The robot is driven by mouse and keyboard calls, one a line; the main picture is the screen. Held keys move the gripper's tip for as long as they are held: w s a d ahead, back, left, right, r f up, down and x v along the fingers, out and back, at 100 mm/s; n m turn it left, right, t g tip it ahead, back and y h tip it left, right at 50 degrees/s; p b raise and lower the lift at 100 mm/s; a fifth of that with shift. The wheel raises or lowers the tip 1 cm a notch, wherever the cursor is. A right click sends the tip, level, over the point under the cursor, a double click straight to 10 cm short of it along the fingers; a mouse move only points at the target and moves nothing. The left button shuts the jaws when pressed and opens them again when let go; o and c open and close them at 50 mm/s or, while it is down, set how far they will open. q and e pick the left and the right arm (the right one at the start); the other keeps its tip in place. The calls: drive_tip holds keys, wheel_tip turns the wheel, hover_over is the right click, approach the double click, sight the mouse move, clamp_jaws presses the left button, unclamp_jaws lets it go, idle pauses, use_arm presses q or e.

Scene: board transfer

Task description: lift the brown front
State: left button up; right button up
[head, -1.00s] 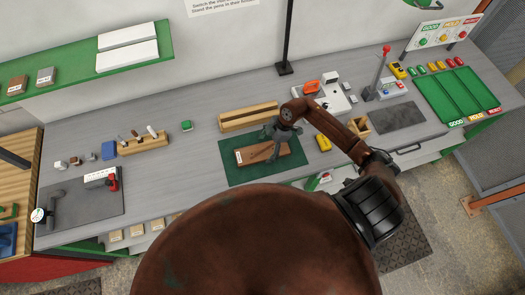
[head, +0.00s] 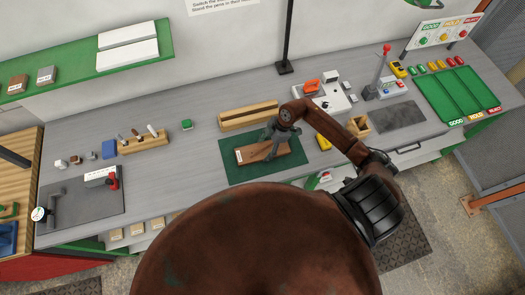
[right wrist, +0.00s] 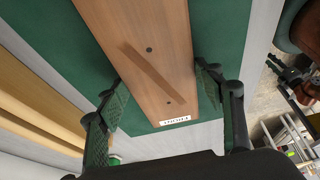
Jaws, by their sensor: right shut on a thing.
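The brown front (head: 252,154) is a flat wooden board with a white label at one end. It is over the green mat (head: 232,176) on the bench; I cannot tell whether it is clear of the mat. My right gripper (head: 272,147) comes down over it from above and is shut on it. In the right wrist view, the board (right wrist: 135,28) runs between the two fingers of the gripper (right wrist: 160,82), with two dark holes and a label reading FRONT upside down. My left gripper is not in view.
A long wooden block (head: 248,116) lies behind the mat. A yellow item (head: 323,142) and a small open wooden box (head: 358,123) stand to the right. A wooden holder with tools (head: 145,145) is at left. Green sorting trays (head: 458,95) are at far right.

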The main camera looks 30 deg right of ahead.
drive_tip(key=shift+c, duration=1)
drive_tip(key=shift+r, duration=0.1)
